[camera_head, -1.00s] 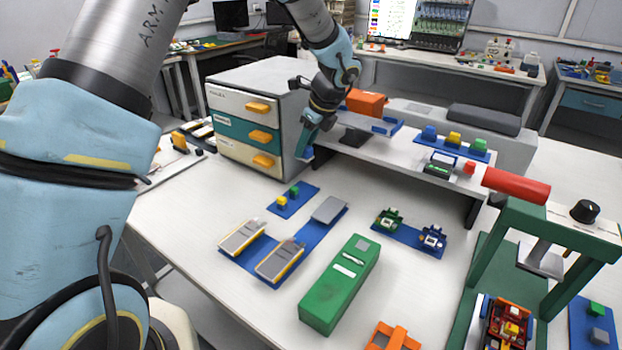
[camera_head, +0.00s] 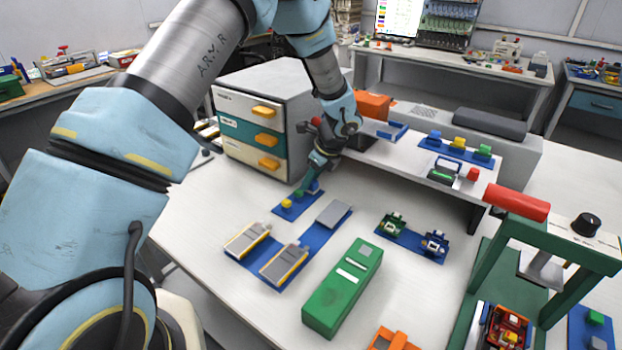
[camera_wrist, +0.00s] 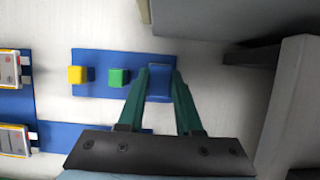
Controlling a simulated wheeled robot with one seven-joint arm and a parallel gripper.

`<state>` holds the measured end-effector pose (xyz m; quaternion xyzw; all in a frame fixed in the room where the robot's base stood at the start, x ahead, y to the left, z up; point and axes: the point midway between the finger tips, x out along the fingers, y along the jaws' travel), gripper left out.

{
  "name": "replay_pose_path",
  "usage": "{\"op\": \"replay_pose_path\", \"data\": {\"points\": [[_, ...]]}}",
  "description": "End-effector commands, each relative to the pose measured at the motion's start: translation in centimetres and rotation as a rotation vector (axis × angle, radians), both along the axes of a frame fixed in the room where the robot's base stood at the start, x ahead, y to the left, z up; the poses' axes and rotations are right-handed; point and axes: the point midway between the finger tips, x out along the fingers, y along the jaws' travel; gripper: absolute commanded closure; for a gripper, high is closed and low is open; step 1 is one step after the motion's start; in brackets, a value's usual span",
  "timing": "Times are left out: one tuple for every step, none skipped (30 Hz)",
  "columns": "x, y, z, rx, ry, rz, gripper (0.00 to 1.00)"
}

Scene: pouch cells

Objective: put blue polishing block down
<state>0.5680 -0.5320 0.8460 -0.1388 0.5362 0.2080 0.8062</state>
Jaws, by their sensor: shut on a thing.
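My gripper (camera_head: 315,181) is low over the right end of a small blue mat (camera_head: 285,211). The wrist view shows the same mat (camera_wrist: 97,58) with a yellow block (camera_wrist: 77,75) and a green block (camera_wrist: 119,77) in a row. My gripper (camera_wrist: 160,72) is shut on the blue polishing block (camera_wrist: 160,84), to the right of the green block. The blue block is over or on the mat; I cannot tell if it touches. In the head view the yellow block (camera_head: 287,203) and green block (camera_head: 299,193) stand on the mat.
A drawer cabinet (camera_head: 240,90) stands behind the mat. A raised shelf (camera_head: 400,160) is to the right. A blue tray with grey pouch cells (camera_head: 246,240) lies in front, with a green box (camera_head: 343,288) beside it. White table surrounds the mat.

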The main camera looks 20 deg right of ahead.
Motion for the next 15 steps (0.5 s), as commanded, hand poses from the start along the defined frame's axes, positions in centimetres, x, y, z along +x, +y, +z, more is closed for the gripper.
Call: {"op": "replay_pose_path", "data": {"points": [[0.00, 0.01, -0.02, 0.000, 0.000, 0.000, 1.00], [0.00, 0.01, -0.07, 0.000, 0.000, 0.000, 1.00], [-0.01, 0.02, -0.18, 0.001, 0.000, 0.000, 1.00], [0.00, 0.02, -0.30, 0.001, 0.000, 0.000, 1.00], [-0.01, 0.02, -0.41, 0.001, 0.000, 0.000, 1.00], [-0.01, 0.02, -0.31, 0.001, 0.000, 0.000, 0.63], [-0.01, 0.02, -0.29, 0.001, 0.000, 0.000, 0.59], [-0.01, 0.02, -0.29, 0.001, 0.000, 0.000, 0.56], [-0.01, 0.02, -0.29, 0.001, 0.000, 0.000, 0.52], [-0.01, 0.03, -0.29, 0.001, 0.000, 0.000, 0.48], [-0.01, 0.03, -0.29, 0.001, 0.000, 0.000, 0.45], [0.00, 0.03, -0.29, 0.001, 0.000, 0.000, 0.40], [0.00, 0.03, -0.29, 0.001, 0.000, 0.000, 0.37], [0.00, 0.03, -0.29, 0.001, 0.000, 0.000, 0.36], [0.00, 0.03, -0.29, 0.001, 0.000, 0.000, 0.36]]}}
